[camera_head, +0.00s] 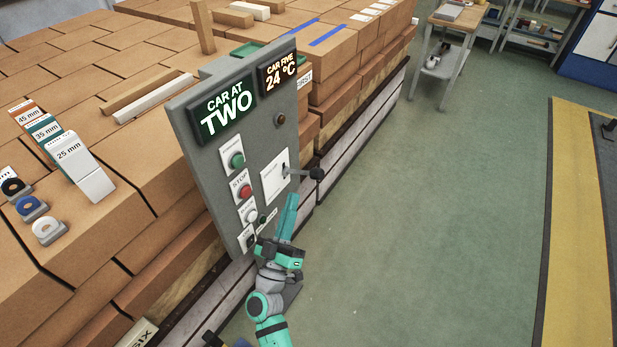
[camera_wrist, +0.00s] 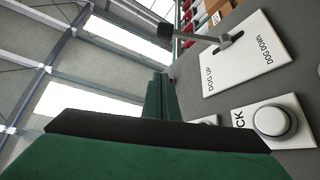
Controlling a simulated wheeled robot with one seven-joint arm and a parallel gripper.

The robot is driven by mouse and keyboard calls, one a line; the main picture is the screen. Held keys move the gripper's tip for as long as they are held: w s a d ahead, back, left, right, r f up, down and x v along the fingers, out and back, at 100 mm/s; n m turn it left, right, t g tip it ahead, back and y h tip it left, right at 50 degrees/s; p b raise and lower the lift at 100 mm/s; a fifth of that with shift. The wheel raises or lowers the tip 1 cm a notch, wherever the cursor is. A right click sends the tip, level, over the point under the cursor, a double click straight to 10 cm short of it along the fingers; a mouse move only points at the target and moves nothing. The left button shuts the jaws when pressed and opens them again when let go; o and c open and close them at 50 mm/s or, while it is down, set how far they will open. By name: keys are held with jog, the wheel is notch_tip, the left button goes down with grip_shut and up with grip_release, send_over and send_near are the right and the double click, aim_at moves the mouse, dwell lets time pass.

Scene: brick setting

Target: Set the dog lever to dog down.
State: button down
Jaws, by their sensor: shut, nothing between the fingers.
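The dog lever (camera_head: 316,174) is a grey rod with a dark knob, sticking out from a white plate (camera_head: 271,186) on the grey control panel. In the wrist view the lever's rod (camera_wrist: 196,37) crosses the top, and the plate (camera_wrist: 222,76) reads DOG UP on the left and DOG DOWN on the right. The rod meets the plate between the labels; I cannot tell its exact setting. My gripper (camera_head: 291,204) is shut and empty, just below the lever and seemingly apart from it. Its green fingers also show in the wrist view (camera_wrist: 160,98).
Left of the lever are a green button (camera_head: 237,160), a red STOP button (camera_head: 245,192) and a white button (camera_head: 251,215). Lit displays (camera_head: 227,110) sit above. Brick stacks (camera_head: 150,215) stand behind the panel. The green floor (camera_head: 440,230) to the right is open.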

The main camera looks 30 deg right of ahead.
notch_tip(320, 180, up, 5)
send_over(303, 171)
jog(key=s+a, duration=0.3)
jog(key=s, duration=0.1)
jog(key=shift+s+d+f, duration=0.2)
jog(key=shift+s+f, duration=0.05)
jog(key=shift+f, duration=0.3)
jog(key=shift+s+d+f, duration=0.2)
jog(key=shift+f, duration=0.4)
jog(key=shift+s+d+f, duration=0.2)
jog(key=shift+s+f, duration=0.05)
jog(key=shift+f, duration=0.3)
